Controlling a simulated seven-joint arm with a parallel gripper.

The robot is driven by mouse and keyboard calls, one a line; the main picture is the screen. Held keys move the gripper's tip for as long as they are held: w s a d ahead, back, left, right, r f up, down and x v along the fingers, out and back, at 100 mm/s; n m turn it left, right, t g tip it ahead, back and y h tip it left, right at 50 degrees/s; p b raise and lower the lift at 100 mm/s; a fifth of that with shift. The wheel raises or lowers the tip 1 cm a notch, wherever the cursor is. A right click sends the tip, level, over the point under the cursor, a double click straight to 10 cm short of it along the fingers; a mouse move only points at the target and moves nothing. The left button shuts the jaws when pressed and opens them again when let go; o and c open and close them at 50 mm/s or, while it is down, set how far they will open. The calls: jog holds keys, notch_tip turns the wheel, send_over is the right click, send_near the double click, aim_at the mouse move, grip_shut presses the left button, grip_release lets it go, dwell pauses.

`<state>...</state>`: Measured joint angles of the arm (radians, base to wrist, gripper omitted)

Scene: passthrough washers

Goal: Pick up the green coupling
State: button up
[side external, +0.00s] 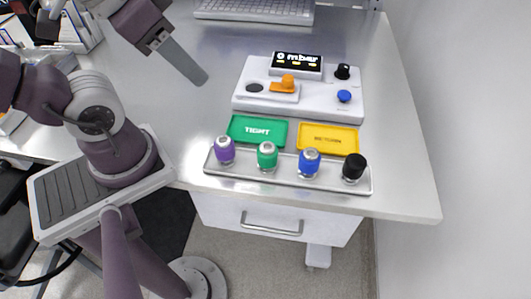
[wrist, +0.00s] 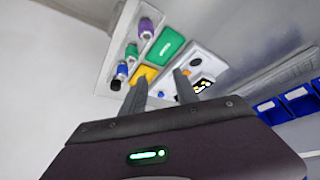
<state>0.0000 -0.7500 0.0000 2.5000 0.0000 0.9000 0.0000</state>
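The green coupling (side external: 267,155) stands upright in a grey tray (side external: 225,172) near the table's front edge, between a purple coupling (side external: 224,150) and a blue coupling (side external: 308,162). A black coupling (side external: 353,167) stands at the tray's right end. In the wrist view the green coupling (wrist: 131,51) is small, beyond and left of the fingers. My gripper (side external: 203,80) is up in the air, behind and left of the tray, apart from all couplings. In the wrist view my gripper (wrist: 160,76) has its two fingers spread with nothing between them.
A green tray (side external: 257,130) marked "TIGHT" and a yellow tray (side external: 328,138) lie just behind the couplings. A white device (side external: 298,104) with an orange part, knobs and a display stands behind them. A keyboard (side external: 255,10) is at the back. The table left of the trays is clear.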

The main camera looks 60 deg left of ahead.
jog(key=shift+o, duration=0.4)
jog(key=o, duration=0.5)
jog(key=n+g, duration=0.4)
jog(key=n, duration=1.1)
send_over(268, 146)
jog(key=s+a, duration=0.1)
jog(key=a, duration=0.2)
notch_tip(268, 146, down, 8)
jog(key=d+f+n, duration=0.1)
jog(key=d+f+n+g, duration=0.1)
jog(key=f+n, duration=0.1)
jog(key=d+f+n, duration=0.1)
jog(key=shift+w+f+n+g, duration=0.25)
jog(key=shift+f+n+g, duration=0.05)
jog(key=f, duration=0.7)
jog(key=shift+w, duration=0.2)
